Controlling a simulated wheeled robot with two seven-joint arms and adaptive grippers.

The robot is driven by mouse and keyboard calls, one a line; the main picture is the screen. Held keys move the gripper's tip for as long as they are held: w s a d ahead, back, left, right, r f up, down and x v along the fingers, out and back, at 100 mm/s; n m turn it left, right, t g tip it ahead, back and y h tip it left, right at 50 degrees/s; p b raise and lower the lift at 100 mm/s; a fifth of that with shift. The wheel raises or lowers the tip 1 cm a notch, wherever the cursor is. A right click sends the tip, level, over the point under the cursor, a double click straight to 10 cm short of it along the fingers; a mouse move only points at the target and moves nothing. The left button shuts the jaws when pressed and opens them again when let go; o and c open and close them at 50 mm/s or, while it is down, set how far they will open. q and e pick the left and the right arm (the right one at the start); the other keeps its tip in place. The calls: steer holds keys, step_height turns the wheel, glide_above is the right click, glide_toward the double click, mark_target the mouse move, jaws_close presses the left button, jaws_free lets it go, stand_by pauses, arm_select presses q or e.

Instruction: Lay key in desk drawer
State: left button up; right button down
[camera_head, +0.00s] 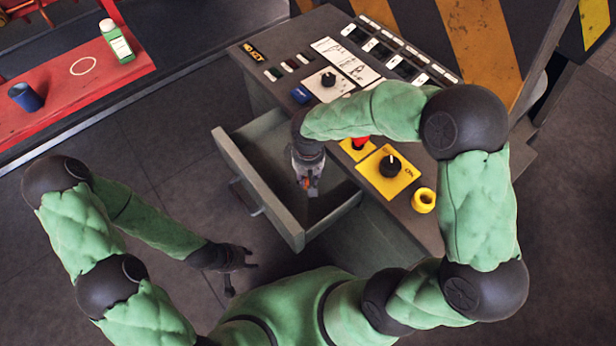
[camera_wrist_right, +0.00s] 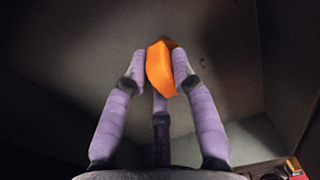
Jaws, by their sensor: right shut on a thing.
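The desk drawer (camera_head: 252,188) is pulled open from the grey desk, and its visible floor looks empty. My right gripper (camera_head: 310,186) points down inside the drawer's outline. In the right wrist view its purple fingers (camera_wrist_right: 160,75) are shut on an orange piece, the key (camera_wrist_right: 158,66), with the dark drawer floor (camera_wrist_right: 70,90) behind it.
A red bench (camera_head: 75,95) at the far left holds a green bottle (camera_head: 117,42) and a blue cup (camera_head: 26,97). The floor between is clear.

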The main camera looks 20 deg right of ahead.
steer(key=shift+f, duration=0.1)
steer(key=c, duration=1)
jaws_free()
step_height(320, 180, up, 12)
steer(key=p, duration=0.4)
steer(key=shift+r, duration=0.2)
